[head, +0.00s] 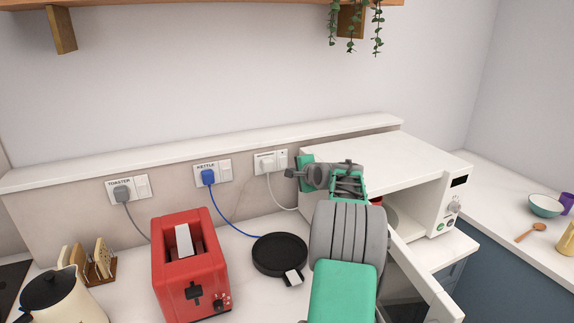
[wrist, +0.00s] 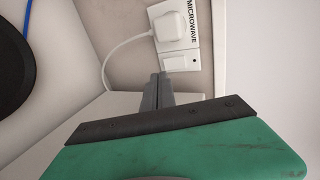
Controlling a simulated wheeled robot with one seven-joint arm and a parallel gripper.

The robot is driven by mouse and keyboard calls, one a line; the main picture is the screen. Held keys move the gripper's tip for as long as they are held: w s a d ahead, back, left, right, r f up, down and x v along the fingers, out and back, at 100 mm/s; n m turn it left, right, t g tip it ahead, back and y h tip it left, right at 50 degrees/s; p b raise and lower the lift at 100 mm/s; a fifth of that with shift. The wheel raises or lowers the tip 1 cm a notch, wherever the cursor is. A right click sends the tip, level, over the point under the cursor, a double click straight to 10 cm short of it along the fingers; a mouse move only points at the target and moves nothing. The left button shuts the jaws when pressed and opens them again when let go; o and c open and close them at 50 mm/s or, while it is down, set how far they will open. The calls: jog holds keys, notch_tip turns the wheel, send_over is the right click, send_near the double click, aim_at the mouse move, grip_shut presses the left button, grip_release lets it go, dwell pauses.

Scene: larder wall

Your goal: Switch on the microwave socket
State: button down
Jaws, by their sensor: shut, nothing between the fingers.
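The microwave socket (head: 258,157) is the rightmost of three on the back wall; its label reads MICROWAVE in the wrist view (wrist: 193,52). A white plug (wrist: 172,27) with a white cable is in it. Its white rocker switch (wrist: 180,63) sits beside the plug; I cannot tell whether it is on or off. My gripper (wrist: 160,77) is shut and empty, its fingertips just short of the switch in the picture; I cannot tell whether they touch it. In the head view my gripper (head: 289,173) is just below the switch (head: 283,158).
The white microwave (head: 385,150) stands right beside my gripper, its door (head: 425,275) open. The kettle socket (head: 226,169) with a blue plug and the toaster socket (head: 142,187) are to the left. A shelf is above.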

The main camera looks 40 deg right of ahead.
aim_at(284, 166)
jog(key=w, duration=0.1)
jog(key=w+d+p, duration=0.1)
jog(key=w, duration=0.1)
jog(key=w+f, duration=0.1)
jog(key=w, duration=0.1)
jog(key=shift+w+d+p, duration=0.1)
jog(key=shift+d+p, duration=0.2)
jog(key=shift+p, duration=0.1)
jog(key=shift+f, duration=0.15)
jog(key=shift+f+b, duration=0.2)
jog(key=shift+b, duration=0.5)
jog(key=shift+w+r, duration=0.15)
jog(key=shift+r, duration=0.2)
